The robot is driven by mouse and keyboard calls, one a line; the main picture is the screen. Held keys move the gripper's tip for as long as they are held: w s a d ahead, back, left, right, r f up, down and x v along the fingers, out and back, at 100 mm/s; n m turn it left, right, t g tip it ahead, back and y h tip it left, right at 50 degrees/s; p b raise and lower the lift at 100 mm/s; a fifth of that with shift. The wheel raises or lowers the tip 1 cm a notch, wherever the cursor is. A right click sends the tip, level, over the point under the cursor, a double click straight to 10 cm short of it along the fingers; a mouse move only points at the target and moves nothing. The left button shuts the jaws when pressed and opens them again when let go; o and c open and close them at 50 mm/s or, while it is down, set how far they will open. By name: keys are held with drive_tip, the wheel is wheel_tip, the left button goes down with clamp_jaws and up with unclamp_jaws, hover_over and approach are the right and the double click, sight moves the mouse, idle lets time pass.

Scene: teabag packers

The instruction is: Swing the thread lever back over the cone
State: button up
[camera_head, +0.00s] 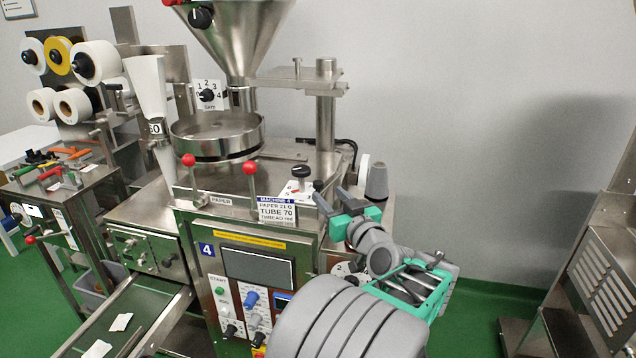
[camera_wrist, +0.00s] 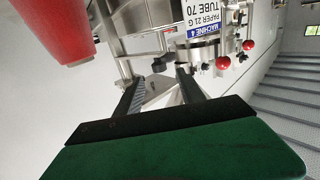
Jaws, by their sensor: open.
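My gripper (camera_head: 330,196) is open at the right front of the machine, beside the machine sign (camera_head: 276,210). In the wrist view its two dark fingers (camera_wrist: 158,80) are apart, with nothing clearly held between them. A small black knob (camera_wrist: 158,66) shows near the fingertips; I cannot tell whether it belongs to the thread lever. A red thread cone (camera_wrist: 58,28) is large at the upper left of the wrist view, clear of the fingers. A grey cone (camera_head: 377,181) stands behind my wrist in the head view. The thread lever cannot be made out for certain.
Two red-knobbed levers (camera_head: 249,168) stand along the machine's front top edge. A round steel pan (camera_head: 217,135) and a hopper (camera_head: 232,40) rise behind them. A slatted steel unit (camera_head: 607,270) stands at the far right, with open green floor before it.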

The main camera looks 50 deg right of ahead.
sight(321, 186)
drive_tip(key=p+x, duration=0.2)
drive_tip(key=x, duration=0.5)
drive_tip(key=shift+w+d+r, duration=0.1)
drive_tip(key=shift+w+d, duration=0.05)
drive_tip(key=shift+w, duration=0.15)
clamp_jaws()
idle(1.0)
